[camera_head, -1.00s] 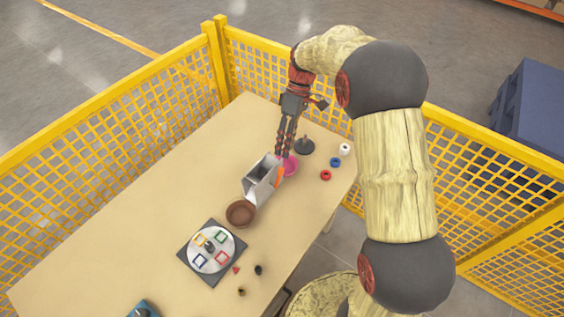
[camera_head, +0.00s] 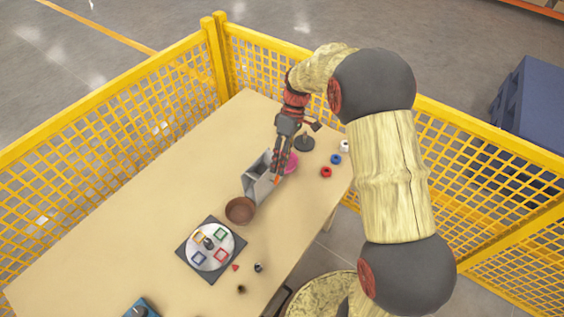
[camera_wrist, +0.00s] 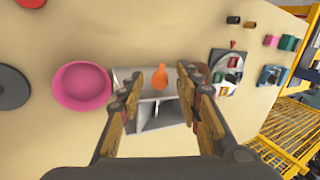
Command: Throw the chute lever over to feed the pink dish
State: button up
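The grey chute box (camera_head: 257,183) stands on the table, with the pink dish (camera_head: 291,163) at its upper right and the brown dish (camera_head: 240,210) at its lower left. In the wrist view the chute (camera_wrist: 150,122) shows an internal divider, and its orange lever (camera_wrist: 160,77) is near the middle of its upper edge. Which side the lever leans to is hard to tell. The pink dish (camera_wrist: 82,86) looks empty. My gripper (camera_wrist: 160,92) is open, one finger on each side of the lever in this view; contact is not visible. In the head view my gripper (camera_head: 278,172) partly hides lever and dish.
A dark round disc (camera_head: 304,143) and red, blue and white small pieces lie beyond the pink dish. A round plate with coloured squares (camera_head: 212,246) lies nearer, with small pieces beside it. Yellow mesh fencing (camera_head: 110,120) borders the table. The table's left part is clear.

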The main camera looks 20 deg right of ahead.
jog(key=shift+c, duration=1.1)
grip_shut()
